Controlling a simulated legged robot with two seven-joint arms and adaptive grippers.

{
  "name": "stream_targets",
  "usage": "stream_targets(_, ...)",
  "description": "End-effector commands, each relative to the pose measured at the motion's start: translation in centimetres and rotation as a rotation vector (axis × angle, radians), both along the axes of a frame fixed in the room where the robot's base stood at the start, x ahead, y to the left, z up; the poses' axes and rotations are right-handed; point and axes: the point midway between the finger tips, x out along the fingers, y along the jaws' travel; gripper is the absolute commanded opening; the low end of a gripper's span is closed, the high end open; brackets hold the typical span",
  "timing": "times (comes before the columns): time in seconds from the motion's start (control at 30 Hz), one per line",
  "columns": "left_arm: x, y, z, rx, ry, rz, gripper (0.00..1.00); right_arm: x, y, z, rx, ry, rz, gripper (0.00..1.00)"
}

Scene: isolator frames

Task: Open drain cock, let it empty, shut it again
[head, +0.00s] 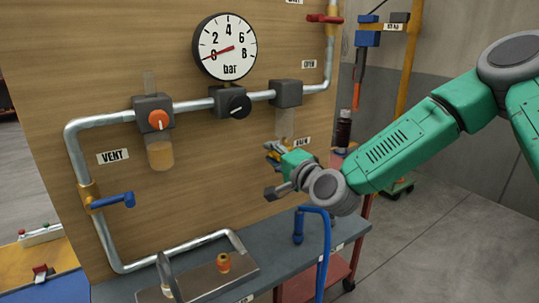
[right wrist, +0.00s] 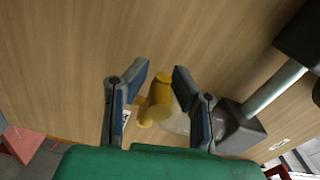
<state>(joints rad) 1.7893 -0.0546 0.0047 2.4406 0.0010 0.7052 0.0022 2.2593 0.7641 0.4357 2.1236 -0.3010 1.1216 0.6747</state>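The yellow drain cock (right wrist: 160,92) shows in the right wrist view, between my right gripper's fingers, with a clear bowl (right wrist: 180,120) beside it. Both fingers appear apart from the cock. My right gripper (right wrist: 160,76) is open. In the head view my right gripper (head: 272,170) is in front of the board, below the grey block (head: 286,93) and its clear bowl (head: 284,123). There the cock is mostly hidden by the gripper, with only small yellow parts showing. I cannot tell the cock's setting or the liquid level. My left gripper is not in view.
The pressure gauge (head: 225,47) has its red needle near 0. A regulator with an orange knob (head: 158,119) has an amber bowl (head: 160,153). A blue valve lever (head: 112,201) and a red one (head: 324,18) sit on the pipe. A blue hose (head: 323,240) stands by the bench (head: 285,262).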

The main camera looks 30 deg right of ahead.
Motion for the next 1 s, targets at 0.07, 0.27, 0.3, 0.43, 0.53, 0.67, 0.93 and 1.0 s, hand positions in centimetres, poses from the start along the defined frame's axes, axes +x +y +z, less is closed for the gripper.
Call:
stream_targets(0.07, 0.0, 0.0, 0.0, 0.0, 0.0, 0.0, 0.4, 0.1, 0.0, 0.0, 0.0, -0.001, 0.0, 0.36)
stream_targets(0.27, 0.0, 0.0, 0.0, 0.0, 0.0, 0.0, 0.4, 0.3, 0.0, -0.1, -0.001, 0.0, 0.001, 0.36)
stream_targets(0.3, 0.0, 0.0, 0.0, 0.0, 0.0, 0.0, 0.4, 0.3, 0.1, -0.1, -0.001, 0.0, 0.001, 0.36)
stream_targets(0.43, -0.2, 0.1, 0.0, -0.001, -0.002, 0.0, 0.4, -0.4, 0.1, 0.0, -0.001, 0.001, 0.002, 0.36)
stream_targets(0.53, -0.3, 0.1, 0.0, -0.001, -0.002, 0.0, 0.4, -1.8, -0.1, 0.0, 0.001, 0.0, 0.001, 0.36)
stream_targets(0.67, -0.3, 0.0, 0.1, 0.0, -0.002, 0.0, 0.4, -4.6, -0.4, 0.0, 0.004, 0.001, 0.001, 0.36)
stream_targets(0.93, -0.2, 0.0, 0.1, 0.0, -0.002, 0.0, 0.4, -9.8, -1.1, -0.1, 0.005, -0.001, 0.0, 0.36)
stream_targets(1.0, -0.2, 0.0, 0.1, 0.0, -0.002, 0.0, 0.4, -10.7, -1.2, -0.1, 0.004, 0.0, -0.001, 0.36)
